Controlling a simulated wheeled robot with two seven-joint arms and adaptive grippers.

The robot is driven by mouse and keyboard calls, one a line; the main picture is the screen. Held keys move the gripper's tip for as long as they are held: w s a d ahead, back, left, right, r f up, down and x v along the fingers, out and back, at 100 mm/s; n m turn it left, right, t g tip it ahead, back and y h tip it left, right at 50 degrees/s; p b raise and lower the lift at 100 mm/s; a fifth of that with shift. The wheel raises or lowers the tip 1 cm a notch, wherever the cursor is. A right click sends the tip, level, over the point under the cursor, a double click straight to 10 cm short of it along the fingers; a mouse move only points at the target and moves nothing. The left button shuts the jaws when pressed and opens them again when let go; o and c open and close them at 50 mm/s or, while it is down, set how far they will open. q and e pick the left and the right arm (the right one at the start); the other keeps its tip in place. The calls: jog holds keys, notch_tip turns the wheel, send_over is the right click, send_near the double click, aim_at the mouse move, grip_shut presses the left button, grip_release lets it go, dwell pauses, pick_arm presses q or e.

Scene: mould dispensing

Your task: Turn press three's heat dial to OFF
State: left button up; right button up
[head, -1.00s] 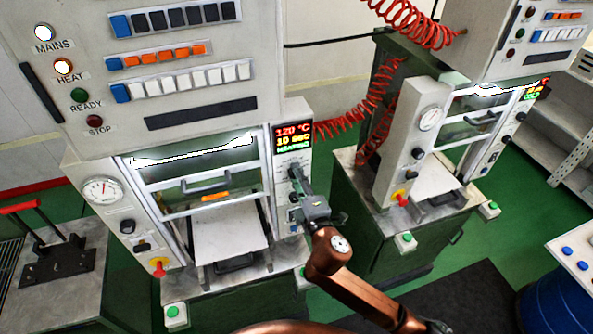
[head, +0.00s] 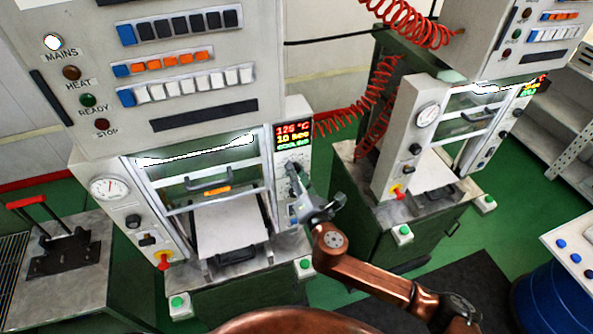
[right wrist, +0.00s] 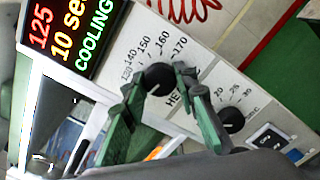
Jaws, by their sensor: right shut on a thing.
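The near press (head: 230,150) has a right-hand control panel with a lit display (head: 293,135). In the right wrist view the display (right wrist: 70,35) reads 125, 10 sec and COOLING. Below it is the black heat dial (right wrist: 158,77), with scale numbers up to 170 around it; I cannot read its pointer or see an OFF mark. My right gripper (head: 295,180) is at this panel. In the right wrist view its green fingers (right wrist: 159,80) are shut on the dial, one on each side. My left gripper is not in view.
A second dial (right wrist: 232,119) sits just beyond the fingers, with a switch plate (right wrist: 268,137) beyond it. The HEAT lamp (head: 71,73) is dark and the MAINS lamp (head: 53,42) is lit. Another press (head: 425,130) stands to the right, with red coiled hoses nearby.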

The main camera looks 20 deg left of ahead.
jog(key=shift+r+n, duration=0.4)
jog(key=shift+n, duration=0.7)
jog(key=shift+w, duration=0.1)
jog(key=o, duration=1.2)
jog(key=shift+f, duration=0.1)
jog(key=shift+c, duration=0.2)
jog(key=shift+f, duration=0.1)
jog(key=v, duration=1.2)
